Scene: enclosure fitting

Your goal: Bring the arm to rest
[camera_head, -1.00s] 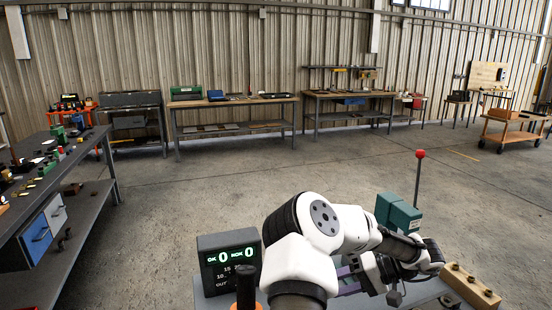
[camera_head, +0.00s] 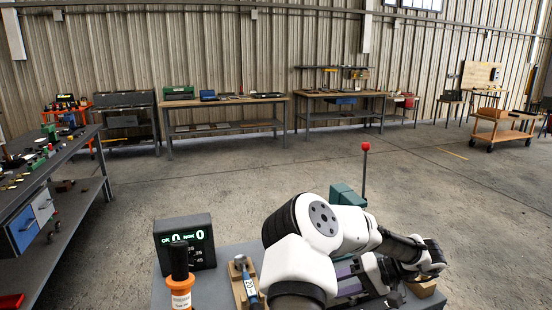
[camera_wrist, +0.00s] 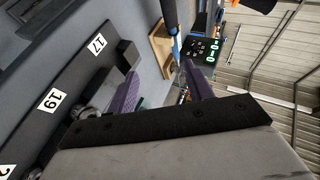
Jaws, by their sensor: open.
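My white and black arm (camera_head: 325,235) is folded over the near bench, on its right side in the head view. My gripper (camera_wrist: 160,72) shows in the wrist view as two purple fingers, spread apart with nothing held between them. In the head view the arm's own links mostly hide the fingers. A black rail (camera_wrist: 75,85) with number labels lies close to the left finger in the wrist view. Whether they touch cannot be told.
The near bench (camera_head: 228,262) carries a counter display (camera_head: 186,240), an orange-based handle (camera_head: 181,290), a wooden block (camera_head: 238,282) with a blue tool, and a teal box (camera_head: 345,194) near a red-topped post (camera_head: 365,147). A cluttered bench (camera_head: 60,165) stands left. Open floor lies beyond.

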